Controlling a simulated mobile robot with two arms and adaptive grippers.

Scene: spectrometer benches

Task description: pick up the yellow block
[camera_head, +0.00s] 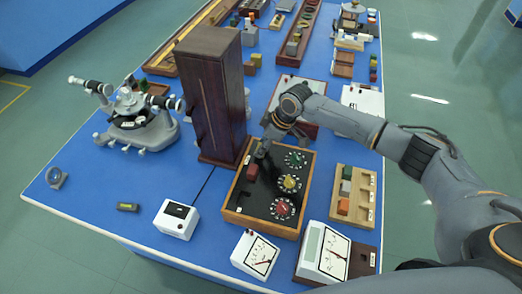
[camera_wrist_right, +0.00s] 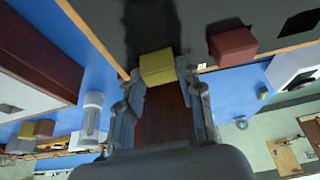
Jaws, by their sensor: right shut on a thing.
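The yellow block (camera_wrist_right: 158,66) is between the fingertips of my right gripper (camera_wrist_right: 163,78) in the wrist view. The gripper is shut on it. In the head view the right gripper (camera_head: 262,150) is over the far left part of the black-topped wooden box with dials (camera_head: 262,196), and I cannot make out the yellow block there. I cannot tell whether the block touches the panel. A dark red block (camera_head: 252,172) lies on the panel close to the gripper; it also shows in the wrist view (camera_wrist_right: 232,46). My left gripper is not in view.
A tall dark wooden cabinet (camera_head: 210,95) stands just left of the gripper. A wooden tray (camera_head: 364,200) with coloured blocks is to the right. White meters (camera_head: 255,254) stand in front. A grey spectrometer (camera_head: 140,122) is at the left.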

